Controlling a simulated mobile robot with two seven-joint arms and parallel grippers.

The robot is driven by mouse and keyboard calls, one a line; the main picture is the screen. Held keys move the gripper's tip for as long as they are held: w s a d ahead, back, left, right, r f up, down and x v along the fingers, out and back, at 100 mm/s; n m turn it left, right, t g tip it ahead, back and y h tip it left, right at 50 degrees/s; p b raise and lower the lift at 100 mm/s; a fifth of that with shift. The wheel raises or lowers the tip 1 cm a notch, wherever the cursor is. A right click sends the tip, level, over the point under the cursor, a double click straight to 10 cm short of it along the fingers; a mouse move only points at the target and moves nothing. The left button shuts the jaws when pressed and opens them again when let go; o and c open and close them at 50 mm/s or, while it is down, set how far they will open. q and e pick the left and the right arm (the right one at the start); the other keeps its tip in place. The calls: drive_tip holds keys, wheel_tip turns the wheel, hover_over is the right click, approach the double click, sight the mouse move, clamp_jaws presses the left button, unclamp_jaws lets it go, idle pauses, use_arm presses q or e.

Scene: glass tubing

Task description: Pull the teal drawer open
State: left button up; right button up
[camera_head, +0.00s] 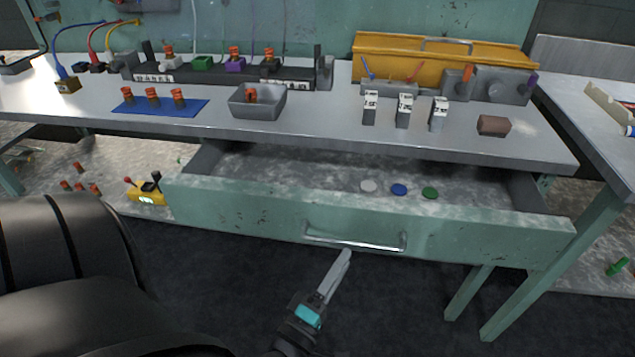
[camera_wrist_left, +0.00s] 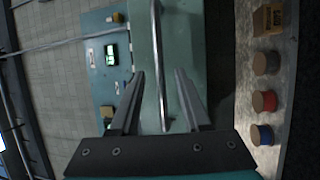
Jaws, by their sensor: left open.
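The teal drawer (camera_head: 270,210) stands pulled out from under the grey workbench, with its inside showing. Its metal bar handle (camera_head: 355,243) runs across the front panel. My left gripper (camera_head: 346,256) is just below the handle in the head view, its fingers pointing up toward it. In the left wrist view the two fingers (camera_wrist_left: 160,75) are open, with the handle bar (camera_wrist_left: 157,45) running between them and no visible grip on it. The drawer front (camera_wrist_left: 145,45) fills the middle there. My right gripper is not in view.
A white, a blue (camera_head: 399,190) and a green disc lie in the drawer. The bench (camera_head: 330,130) above carries a grey tray (camera_head: 258,105), a blue mat (camera_head: 135,107) and a yellow toolbox (camera_head: 400,65). A table leg (camera_head: 560,260) stands at right. Dark floor lies open before the drawer.

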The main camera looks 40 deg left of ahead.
use_arm(q)
drive_tip(key=v, duration=0.9)
drive_tip(key=shift+s, duration=0.35)
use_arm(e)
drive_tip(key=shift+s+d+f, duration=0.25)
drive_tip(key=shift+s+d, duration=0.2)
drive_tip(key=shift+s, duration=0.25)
use_arm(q)
wheel_tip(320, 180, down, 19)
drive_tip(key=d+m+g+h+p, duration=0.2)
drive_tip(key=d+m+g+h, duration=0.15)
drive_tip(key=m+g, duration=0.6)
drive_tip(key=s+a+f+m+g, duration=0.2)
drive_tip(key=s+f+m+g, duration=0.2)
drive_tip(key=s+f+m, duration=0.2)
drive_tip(key=s+a+f+m+g, duration=0.3)
drive_tip(key=s+f+m+g, duration=0.1)
drive_tip(key=s+f, duration=0.4)
drive_tip(key=shift+s+a+m+y+p, duration=0.25)
drive_tip(key=shift+a+m+y+p, duration=0.15)
drive_tip(key=shift+m, duration=0.45)
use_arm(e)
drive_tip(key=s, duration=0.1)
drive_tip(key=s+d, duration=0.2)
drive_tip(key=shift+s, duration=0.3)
